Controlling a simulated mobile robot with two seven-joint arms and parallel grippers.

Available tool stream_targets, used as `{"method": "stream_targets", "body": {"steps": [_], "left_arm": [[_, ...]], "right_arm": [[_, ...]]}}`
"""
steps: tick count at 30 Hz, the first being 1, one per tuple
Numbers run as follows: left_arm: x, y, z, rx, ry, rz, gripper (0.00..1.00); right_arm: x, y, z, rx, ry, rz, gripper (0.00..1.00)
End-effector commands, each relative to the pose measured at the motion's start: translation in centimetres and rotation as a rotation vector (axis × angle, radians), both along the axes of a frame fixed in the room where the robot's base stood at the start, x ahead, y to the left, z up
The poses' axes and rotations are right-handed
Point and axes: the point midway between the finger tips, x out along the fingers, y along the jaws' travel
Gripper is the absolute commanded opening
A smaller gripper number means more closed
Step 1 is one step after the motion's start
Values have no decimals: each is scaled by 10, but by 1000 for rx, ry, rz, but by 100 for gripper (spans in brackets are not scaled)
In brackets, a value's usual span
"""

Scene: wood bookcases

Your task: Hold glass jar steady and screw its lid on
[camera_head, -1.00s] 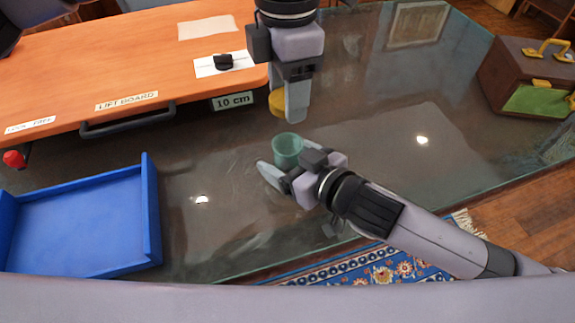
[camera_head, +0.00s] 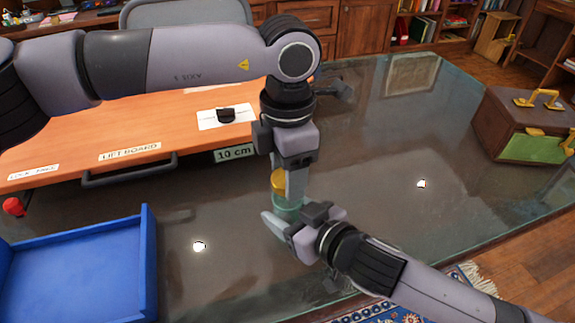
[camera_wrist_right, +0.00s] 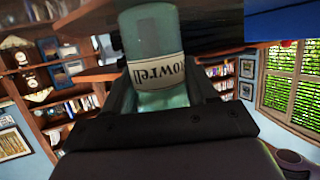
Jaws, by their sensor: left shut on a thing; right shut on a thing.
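A greenish glass jar (camera_head: 285,207) stands upright above the glass tabletop, partly hidden by my grippers. My right gripper (camera_head: 290,215) is shut on its sides from the lower right. The right wrist view shows the jar (camera_wrist_right: 152,38) between the fingers, with a white printed label. A yellow lid (camera_head: 279,181) is held by my left gripper (camera_head: 287,184), which points straight down and is shut on it. The lid is directly over the jar's mouth, at its rim in the head view. I cannot tell whether the lid and rim touch or whether any thread is engaged.
A blue open tray (camera_head: 150,262) lies at the left. An orange board (camera_head: 110,128) with a black handle (camera_head: 130,173) and a "10 cm" label is behind it. A brown case (camera_head: 495,125) with yellow fittings stands at the right. The glass table (camera_head: 390,165) is clear between.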

Motion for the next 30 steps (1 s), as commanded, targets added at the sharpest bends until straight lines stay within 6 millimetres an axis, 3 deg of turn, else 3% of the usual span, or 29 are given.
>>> {"method": "stream_targets", "body": {"steps": [8,18,30], "left_arm": [[0,0,-1,0,0,0,26],[0,0,-17,-1,1,0,26],[0,0,-17,-1,0,0,26]], "right_arm": [[0,0,0,0,0,0,2],[0,0,0,0,0,0,2],[0,0,0,0,0,-1,2]]}}
